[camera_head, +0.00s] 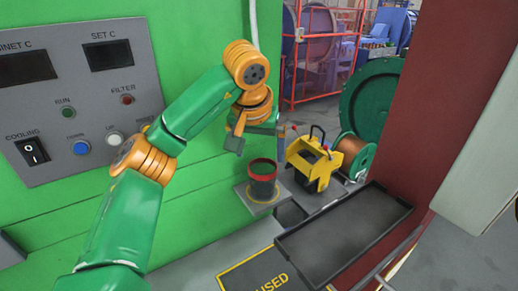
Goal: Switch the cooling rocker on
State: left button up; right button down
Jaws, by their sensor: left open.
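The cooling rocker (32,151) is a black switch with white marks under the word COOLING, at the lower left of the grey control panel (85,158). Which way it is tipped is too small to tell. My left arm comes up from the bottom left and bends over the panel's right side. My left gripper (258,142) hangs open and empty in front of the green cabinet, well to the right of the rocker and apart from it. My right gripper is not in view.
Blue (81,147) and white (113,138) buttons sit right of the rocker. A dark cup with a red rim (263,180) stands on a small shelf below my left gripper. A yellow holder (312,162), a black tray (345,235) and a red post (425,110) are to the right.

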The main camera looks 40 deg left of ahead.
aim_at(34, 155)
jog(key=k+l, duration=1.2)
jog(key=k, duration=0.05)
